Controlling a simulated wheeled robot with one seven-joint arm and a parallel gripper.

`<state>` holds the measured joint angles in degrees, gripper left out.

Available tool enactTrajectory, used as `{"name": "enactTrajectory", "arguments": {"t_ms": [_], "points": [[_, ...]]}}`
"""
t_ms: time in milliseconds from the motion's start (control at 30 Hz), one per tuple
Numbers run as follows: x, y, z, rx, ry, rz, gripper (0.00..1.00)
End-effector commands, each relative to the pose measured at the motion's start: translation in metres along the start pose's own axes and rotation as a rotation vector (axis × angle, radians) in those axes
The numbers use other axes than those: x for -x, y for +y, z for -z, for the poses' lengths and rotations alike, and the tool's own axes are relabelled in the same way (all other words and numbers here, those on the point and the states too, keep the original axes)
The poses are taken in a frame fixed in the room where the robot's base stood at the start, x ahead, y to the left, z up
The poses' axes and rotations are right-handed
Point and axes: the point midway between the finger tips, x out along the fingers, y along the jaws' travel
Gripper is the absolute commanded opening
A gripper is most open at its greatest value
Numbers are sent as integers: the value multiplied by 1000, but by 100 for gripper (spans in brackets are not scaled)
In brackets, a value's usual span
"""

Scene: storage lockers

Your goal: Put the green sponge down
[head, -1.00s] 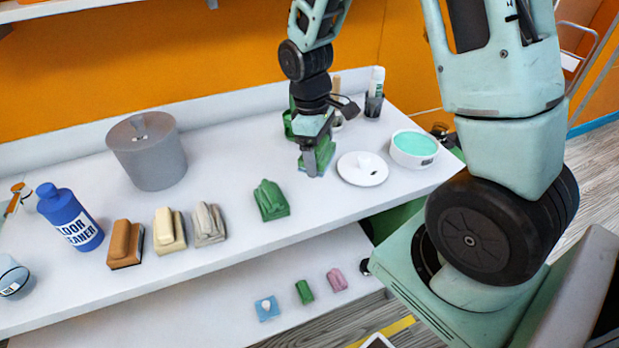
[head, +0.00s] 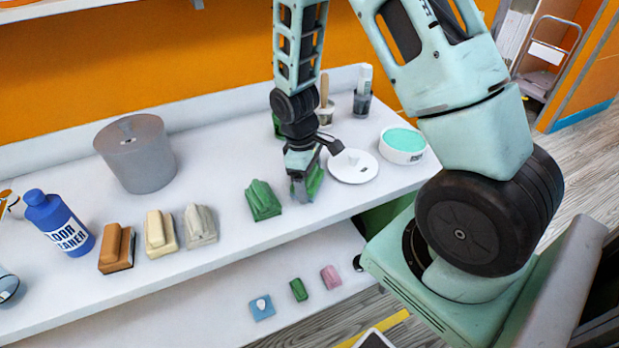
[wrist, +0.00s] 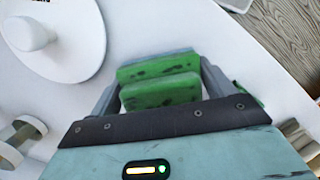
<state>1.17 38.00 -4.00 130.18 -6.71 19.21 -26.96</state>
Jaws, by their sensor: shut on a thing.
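My gripper (head: 304,194) is shut on the green sponge (wrist: 160,82), a block with dark specks that shows between the two fingers in the wrist view. In the head view the held sponge (head: 316,182) is partly hidden by the gripper. It is low over the white shelf top (head: 225,258), near the front edge; I cannot tell whether it touches the surface. A second green sponge-like block (head: 263,200) stands on the shelf just left of my gripper, apart from it.
A white lid (head: 352,168) and a round tub with green contents (head: 403,146) are to the right. Left stand grey (head: 200,225), cream (head: 160,233) and brown (head: 116,249) blocks, a blue bottle (head: 60,222) and a grey canister (head: 137,153). Small blocks lie on the lower shelf.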

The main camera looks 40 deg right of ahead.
Motion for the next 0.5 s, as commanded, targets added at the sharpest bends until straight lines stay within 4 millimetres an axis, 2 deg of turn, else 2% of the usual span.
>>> {"name": "enactTrajectory", "arguments": {"t_ms": [33, 67, 100, 133, 367, 500], "points": [[-3, 0, 0, 0, -1, 0, 56], [-3, 0, 0, 0, 0, 0, 84], [-2, 0, 0, 0, 0, 0, 95], [-2, 0, 0, 0, 0, 0, 100], [0, 0, 0, 0, 0, 0, 100], [10, 0, 0, 0, 3, -1, 100]]}}
